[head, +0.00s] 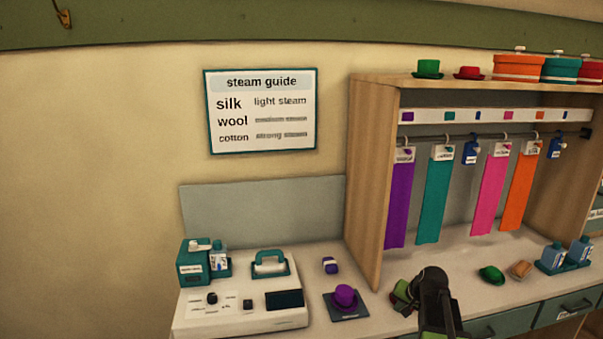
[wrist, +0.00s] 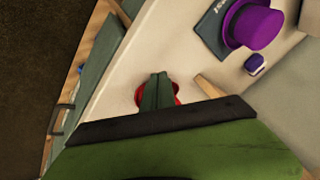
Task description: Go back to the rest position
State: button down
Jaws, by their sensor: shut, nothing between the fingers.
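My gripper (head: 402,296) is over the front of the counter, right of the purple hat, at the end of my dark arm. In the wrist view its green fingers (wrist: 158,90) are together with nothing between them. A red thing (wrist: 174,94) shows behind the fingers, mostly hidden; I cannot tell how far below them it is. The purple hat (head: 345,297) sits on a dark mat (head: 350,313); it also shows in the wrist view (wrist: 253,25).
The steam station (head: 240,317) stands at the left. A small purple block (head: 330,265) lies behind the hat. A wooden rack (head: 365,180) with hanging coloured cloths rises behind. A green hat (head: 492,274), a tan brush (head: 521,269) and blue bottles (head: 553,256) are at right.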

jog(key=a+n, duration=0.1)
jog(key=a, duration=0.4)
jog(key=s+a+r+n+g+p, duration=0.1)
jog(key=a, duration=0.4)
jog(key=s+a+n+p, duration=0.1)
jog(key=a, duration=0.4)
jog(key=shift+s+r+g+y, duration=0.1)
jog(key=shift+r+g+y, duration=0.2)
jog(key=shift+y, duration=0.1)
jog(key=shift+n+g, duration=0.5)
jog(key=shift+n, duration=0.3)
jog(key=s+a, duration=0.2)
jog(key=a, duration=0.3)
jog(key=shift+s+a+p, duration=0.25)
jog(key=shift+s+p, duration=0.15)
jog(key=s+a+n+g+h, duration=0.1)
jog(key=s+n+g, duration=0.1)
jog(key=s, duration=0.8)
jog(key=shift+a+f+g, duration=0.15)
jog(key=shift+f+g, duration=0.3)
jog(key=shift+g, duration=0.25)
